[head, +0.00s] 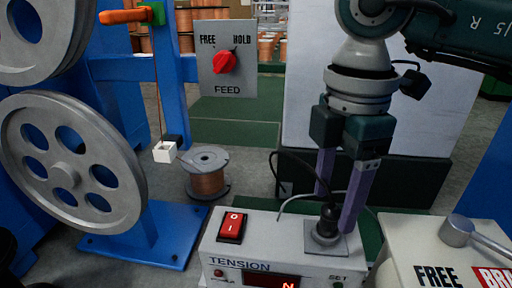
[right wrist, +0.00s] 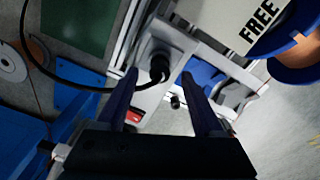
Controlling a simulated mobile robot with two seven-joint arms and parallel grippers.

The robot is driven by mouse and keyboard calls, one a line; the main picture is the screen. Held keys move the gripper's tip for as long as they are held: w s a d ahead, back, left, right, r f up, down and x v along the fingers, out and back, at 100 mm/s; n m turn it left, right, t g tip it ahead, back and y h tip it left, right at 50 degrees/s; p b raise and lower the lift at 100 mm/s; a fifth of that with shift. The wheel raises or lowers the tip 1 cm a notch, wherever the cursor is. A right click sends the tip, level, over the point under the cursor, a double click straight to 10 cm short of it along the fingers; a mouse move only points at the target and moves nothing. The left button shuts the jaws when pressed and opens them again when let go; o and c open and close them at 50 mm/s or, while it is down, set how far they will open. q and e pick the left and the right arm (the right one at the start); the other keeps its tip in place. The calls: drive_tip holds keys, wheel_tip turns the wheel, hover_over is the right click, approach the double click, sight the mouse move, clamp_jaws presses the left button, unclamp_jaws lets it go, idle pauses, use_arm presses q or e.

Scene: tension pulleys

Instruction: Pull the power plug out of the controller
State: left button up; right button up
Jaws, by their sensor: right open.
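The controller (head: 265,250) is a light grey box marked TENSION at the bottom of the head view, with a red rocker switch (head: 232,226) and a lit red display. The black power plug (head: 328,222) stands upright in a square socket plate on its top, with a black cord looping off to the left. My right gripper (head: 338,220) points down with its two purple fingers open, one on each side of the plug. In the right wrist view the plug (right wrist: 160,65) shows beyond the fingertips, roughly between them. I cannot tell whether either finger touches it. My left gripper is not in view.
A FREE/BRAKE box with a grey lever (head: 460,232) stands close on the right. Large grey pulleys (head: 70,165) on a blue stand are at the left. A copper wire spool (head: 208,172) and a FEED panel (head: 227,60) are behind the controller.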

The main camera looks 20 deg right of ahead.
sight(332, 207)
drive_tip(key=shift+f+b, duration=0.65)
drive_tip(key=shift+f, duration=0.85)
drive_tip(key=shift+c, duration=0.3)
clamp_jaws()
